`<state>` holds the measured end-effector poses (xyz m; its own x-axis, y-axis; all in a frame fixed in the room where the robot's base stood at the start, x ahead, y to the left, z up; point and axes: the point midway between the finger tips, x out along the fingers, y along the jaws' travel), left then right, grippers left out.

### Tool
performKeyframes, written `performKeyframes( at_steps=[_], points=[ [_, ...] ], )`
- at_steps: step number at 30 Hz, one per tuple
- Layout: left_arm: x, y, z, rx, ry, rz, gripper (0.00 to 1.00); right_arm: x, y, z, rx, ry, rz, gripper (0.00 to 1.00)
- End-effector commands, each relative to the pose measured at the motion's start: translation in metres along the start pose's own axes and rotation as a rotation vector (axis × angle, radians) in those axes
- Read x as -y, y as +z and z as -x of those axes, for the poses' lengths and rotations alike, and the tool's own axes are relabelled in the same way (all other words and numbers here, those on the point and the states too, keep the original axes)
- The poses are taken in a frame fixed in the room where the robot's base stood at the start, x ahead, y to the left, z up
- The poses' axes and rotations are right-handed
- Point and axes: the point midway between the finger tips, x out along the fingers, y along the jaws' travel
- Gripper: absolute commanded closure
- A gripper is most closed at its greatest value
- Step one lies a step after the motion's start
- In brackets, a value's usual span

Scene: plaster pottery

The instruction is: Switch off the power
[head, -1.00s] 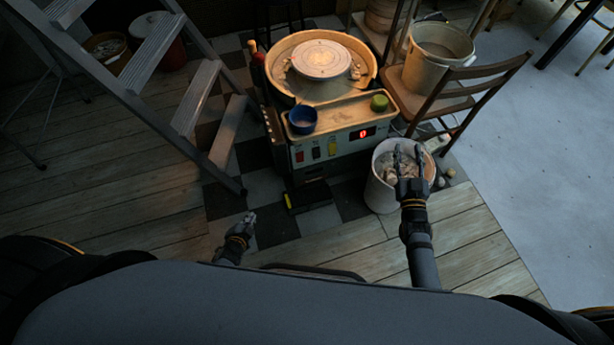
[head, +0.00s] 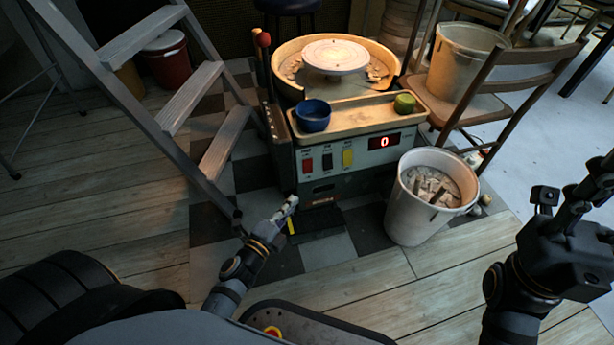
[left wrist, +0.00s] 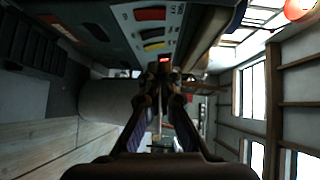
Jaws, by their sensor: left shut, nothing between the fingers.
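The pottery wheel's control panel (head: 362,158) faces me, with a red switch (head: 308,165), a black switch (head: 327,160) and a yellow switch (head: 348,157); their labels are too small to read. The lit red display (head: 384,142) reads 0. My left gripper (head: 291,203) is shut and empty, low in front of the panel's left part and below the red switch. In the left wrist view, its fingertips (left wrist: 160,72) are together, with the red (left wrist: 150,14), black (left wrist: 152,33) and yellow (left wrist: 154,46) switches above them. My right gripper (head: 572,200) is open and empty at the far right.
A white bucket of scraps (head: 408,215) stands right of the panel. A stepladder (head: 150,110) stands on the left, and a wooden chair (head: 485,110) on the right holds another bucket (head: 460,65). A blue bowl (head: 313,117) and green item (head: 405,102) are on the wheel's tray.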

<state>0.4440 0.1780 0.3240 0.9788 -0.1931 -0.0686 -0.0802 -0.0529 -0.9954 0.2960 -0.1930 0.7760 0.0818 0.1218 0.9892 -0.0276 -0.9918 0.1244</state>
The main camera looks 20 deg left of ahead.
Motion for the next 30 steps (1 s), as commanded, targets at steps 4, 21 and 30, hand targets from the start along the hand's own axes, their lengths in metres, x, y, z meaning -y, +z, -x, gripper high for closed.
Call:
performKeyframes(
  at_steps=[4, 21, 30],
  points=[
    [0.000, 0.000, 0.000, 0.001, 0.001, 0.002, 1.00, 0.000, 0.001, -0.001, 0.002, 0.000, 0.000, 0.60],
    [0.000, 0.001, -0.095, 0.002, -0.001, 0.003, 1.00, -0.002, 0.000, -0.007, 0.002, 0.004, -0.004, 0.60],
    [-0.002, 0.025, -0.125, 0.001, 0.001, 0.002, 1.00, 0.001, 0.002, 0.002, 0.005, -0.002, 0.000, 0.60]
  ],
)
